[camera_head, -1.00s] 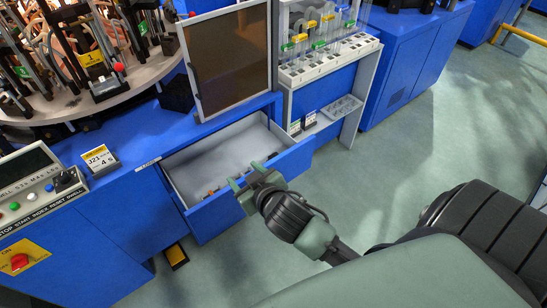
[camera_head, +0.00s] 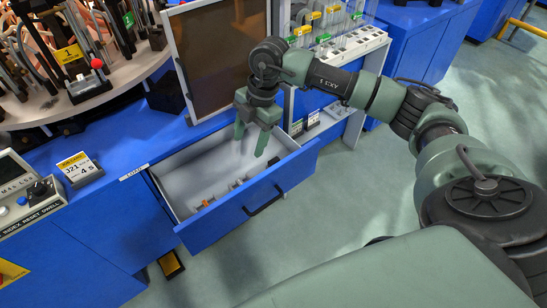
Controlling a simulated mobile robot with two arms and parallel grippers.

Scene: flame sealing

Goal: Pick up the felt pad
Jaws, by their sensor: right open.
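My right gripper (camera_head: 251,143) points down over the open blue drawer (camera_head: 225,222), with its two green fingers spread apart and nothing between them. The fingertips are above the light grey drawer floor, toward the back right part. Small items lie along the drawer's front inner side: an orange one (camera_head: 207,203), some small grey ones (camera_head: 232,187) and a dark one (camera_head: 273,162). I cannot tell which of them, if any, is the felt pad. My left gripper is not in view.
A dark screen panel (camera_head: 220,55) stands just behind the drawer. A white rack (camera_head: 340,48) stands to the right. A round table with fixtures (camera_head: 75,55) is at the upper left.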

